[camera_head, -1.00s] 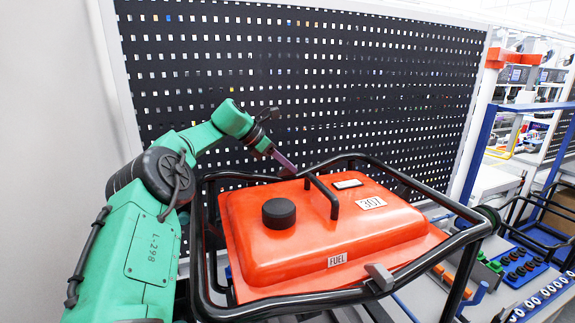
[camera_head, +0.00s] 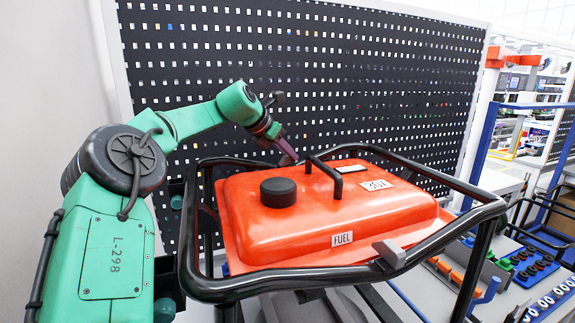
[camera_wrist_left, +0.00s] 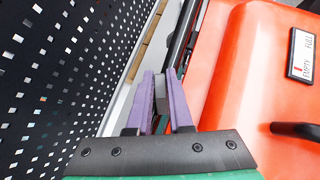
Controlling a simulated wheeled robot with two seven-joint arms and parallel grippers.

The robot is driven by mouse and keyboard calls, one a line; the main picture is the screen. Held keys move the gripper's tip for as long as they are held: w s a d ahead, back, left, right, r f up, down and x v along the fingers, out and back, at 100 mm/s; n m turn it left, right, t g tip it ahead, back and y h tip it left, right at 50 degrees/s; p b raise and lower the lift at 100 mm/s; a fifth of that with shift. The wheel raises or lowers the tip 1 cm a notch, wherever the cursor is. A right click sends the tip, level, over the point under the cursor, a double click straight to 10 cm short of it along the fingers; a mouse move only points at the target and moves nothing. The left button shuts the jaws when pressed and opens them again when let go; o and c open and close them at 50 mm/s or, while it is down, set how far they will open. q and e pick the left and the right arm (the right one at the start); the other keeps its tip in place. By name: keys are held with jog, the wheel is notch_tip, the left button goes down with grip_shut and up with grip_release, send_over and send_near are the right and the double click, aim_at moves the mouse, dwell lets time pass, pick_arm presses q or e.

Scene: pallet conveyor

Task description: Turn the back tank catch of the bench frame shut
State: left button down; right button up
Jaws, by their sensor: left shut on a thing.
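The orange fuel tank (camera_head: 330,215) lies in the black tube bench frame (camera_head: 225,290). My left gripper (camera_head: 290,152) reaches over the tank's back edge, with its purple fingers pointing down to the back rail. In the left wrist view the fingers (camera_wrist_left: 164,95) are shut on a small grey piece (camera_wrist_left: 160,88), which looks like the back tank catch. The fingers hide most of it, so I cannot tell its angle. A grey front catch (camera_head: 388,253) sits on the front rail by the tank's edge. My right gripper is not in view.
A black perforated panel (camera_head: 300,80) stands close behind the frame. A black handle (camera_head: 325,175) and black cap (camera_head: 278,192) rise from the tank top. To the right is a bench with coloured parts (camera_head: 520,265) and a blue post (camera_head: 482,150).

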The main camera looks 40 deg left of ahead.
pick_arm(q)
jog(key=n+y+b, duration=0.1)
jog(key=n+y, duration=0.1)
jog(key=shift+f+n, duration=0.15)
jog(key=shift+n, duration=0.25)
jog(key=n+y, duration=0.2)
jog(key=shift+d+r+n+g+p, duration=0.1)
jog(key=shift+r+n+g+p, duration=0.1)
jog(key=shift+n+g+p, duration=0.15)
jog(key=n+g+y+p, duration=0.1)
jog(key=n+p, duration=0.1)
jog(key=n+g+y+p, duration=0.1)
jog(key=n+y, duration=0.1)
jog(key=n, duration=0.1)
jog(key=shift+r+g+p, duration=0.1)
jog(key=shift+g+p, duration=0.25)
jog(key=shift+p, duration=0.05)
jog(key=shift+n+g+y+p, duration=0.75)
jog(key=shift+n+p, duration=0.4)
jog(key=shift+n, duration=0.2)
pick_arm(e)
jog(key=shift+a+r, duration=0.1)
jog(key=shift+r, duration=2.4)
pick_arm(q)
jog(key=shift+f, duration=0.25)
jog(key=c, duration=0.8)
grip_release()
jog(key=shift+w, duration=0.1)
